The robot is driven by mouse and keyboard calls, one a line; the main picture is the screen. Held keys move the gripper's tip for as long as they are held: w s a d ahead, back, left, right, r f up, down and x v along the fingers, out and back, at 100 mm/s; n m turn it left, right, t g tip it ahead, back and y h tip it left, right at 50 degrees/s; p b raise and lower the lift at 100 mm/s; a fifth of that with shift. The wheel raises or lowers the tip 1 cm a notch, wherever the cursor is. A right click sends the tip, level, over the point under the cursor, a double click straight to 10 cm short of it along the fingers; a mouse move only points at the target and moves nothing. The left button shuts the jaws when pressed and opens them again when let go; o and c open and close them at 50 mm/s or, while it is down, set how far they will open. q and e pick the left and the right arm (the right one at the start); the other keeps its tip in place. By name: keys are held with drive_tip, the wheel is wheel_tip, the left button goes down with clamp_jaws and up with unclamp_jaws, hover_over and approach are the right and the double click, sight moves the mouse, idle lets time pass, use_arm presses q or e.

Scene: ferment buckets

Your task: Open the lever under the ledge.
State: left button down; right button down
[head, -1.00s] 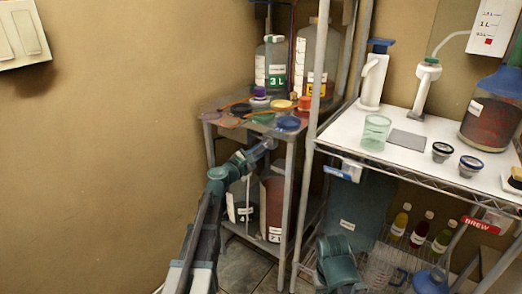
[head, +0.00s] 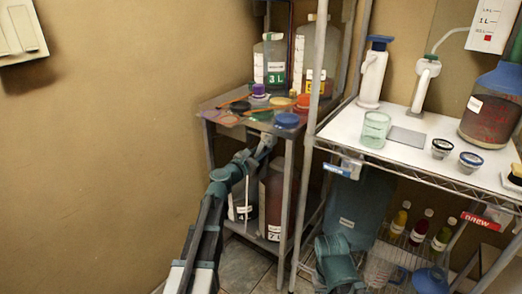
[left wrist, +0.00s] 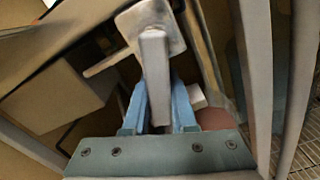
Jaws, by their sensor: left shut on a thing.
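The lever (left wrist: 154,62) is a pale grey bar on a flat plate, seen close up in the left wrist view. My left gripper (left wrist: 160,90) has its two blue fingers on either side of the bar and is shut on it. In the head view the left gripper (head: 264,147) reaches under the front edge of the small corner stand's top ledge (head: 225,121). The lever cannot be made out there, behind the gripper. My right gripper is not in view; only a teal part of that arm shows low in the middle.
Jars and coloured lids crowd the ledge, with a large labelled jug (head: 315,62) behind. A dark red container (head: 273,205) stands on the stand's lower shelf. A wire rack with a white shelf (head: 345,129) stands close on the right.

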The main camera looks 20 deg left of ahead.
use_arm(q)
drive_tip(key=shift+d, duration=0.1)
drive_tip(key=c, duration=0.7)
unclamp_jaws()
drive_tip(key=v, duration=1.4)
drive_tip(key=shift+w, duration=0.1)
